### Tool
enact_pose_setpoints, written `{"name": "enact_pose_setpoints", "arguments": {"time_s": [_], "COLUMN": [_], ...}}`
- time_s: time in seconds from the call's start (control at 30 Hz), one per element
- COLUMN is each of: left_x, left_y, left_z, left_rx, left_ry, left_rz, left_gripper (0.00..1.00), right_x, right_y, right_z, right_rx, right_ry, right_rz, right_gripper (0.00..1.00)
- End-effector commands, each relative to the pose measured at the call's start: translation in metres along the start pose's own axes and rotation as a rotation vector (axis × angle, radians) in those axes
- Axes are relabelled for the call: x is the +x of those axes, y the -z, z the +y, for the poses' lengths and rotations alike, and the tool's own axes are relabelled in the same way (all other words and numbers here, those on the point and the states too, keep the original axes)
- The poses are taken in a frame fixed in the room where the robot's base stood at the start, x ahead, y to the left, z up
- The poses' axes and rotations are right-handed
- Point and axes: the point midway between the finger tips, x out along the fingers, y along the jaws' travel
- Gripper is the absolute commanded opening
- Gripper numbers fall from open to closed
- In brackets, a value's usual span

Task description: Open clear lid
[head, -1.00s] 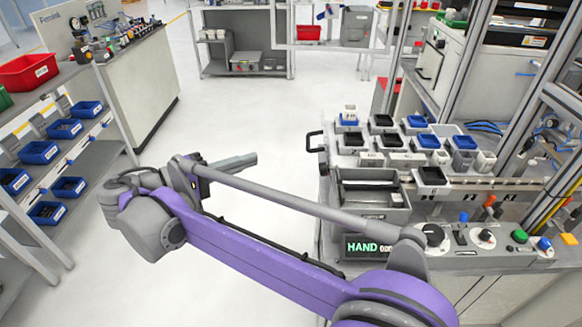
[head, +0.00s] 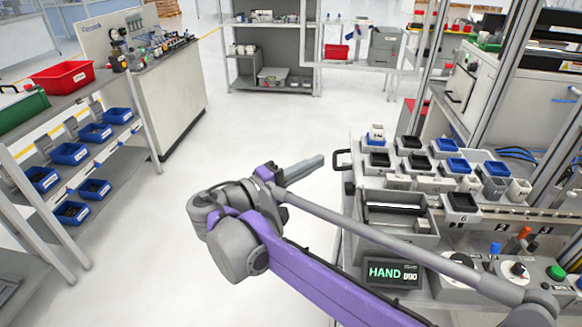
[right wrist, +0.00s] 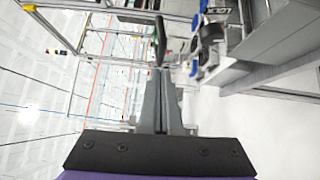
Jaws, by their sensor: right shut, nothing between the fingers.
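My right gripper (head: 320,160) is shut and empty in the head view, left of the workstation and just left of a black handle (head: 342,159). The handle stands at the left edge of the panel with several small bins. In the right wrist view the closed fingers (right wrist: 160,75) point at a black handle-like bar (right wrist: 160,40) just beyond their tips. I cannot tell from these frames whether they touch. I cannot make out the clear lid itself; its outline does not show plainly. My left gripper is not in view.
Small black and blue bins (head: 413,162) stand on the workstation. A grey tray (head: 400,235) and a display reading HAND (head: 392,272) are in front. A shelf with blue bins (head: 70,153) stands at the left. The floor (head: 200,200) between is clear.

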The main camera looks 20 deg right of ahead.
Motion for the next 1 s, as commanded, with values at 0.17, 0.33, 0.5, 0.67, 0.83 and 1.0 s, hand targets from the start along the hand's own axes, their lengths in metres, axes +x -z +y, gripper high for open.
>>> {"name": "enact_pose_setpoints", "arguments": {"time_s": [0.17, 0.33, 0.5, 0.67, 0.83, 1.0], "left_x": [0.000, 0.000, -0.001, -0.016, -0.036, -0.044], "left_y": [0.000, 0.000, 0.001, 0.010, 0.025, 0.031], "left_z": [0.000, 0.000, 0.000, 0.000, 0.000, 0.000], "left_rx": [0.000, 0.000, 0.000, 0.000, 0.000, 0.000], "left_ry": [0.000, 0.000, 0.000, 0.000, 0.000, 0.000], "left_rz": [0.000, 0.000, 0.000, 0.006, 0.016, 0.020], "left_gripper": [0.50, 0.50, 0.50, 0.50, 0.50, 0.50], "right_x": [0.007, 0.008, 0.008, 0.015, 0.027, 0.032], "right_y": [-0.008, -0.008, -0.008, -0.015, -0.026, -0.032], "right_z": [0.000, 0.000, 0.000, 0.010, 0.021, 0.021], "right_rx": [0.000, 0.000, 0.001, 0.039, 0.109, 0.147], "right_ry": [0.000, 0.000, 0.001, 0.040, 0.111, 0.153], "right_rz": [-0.002, -0.001, -0.001, -0.001, -0.002, -0.002], "right_gripper": [0.00, 0.00, 0.00, 0.00, 0.00, 0.00]}}
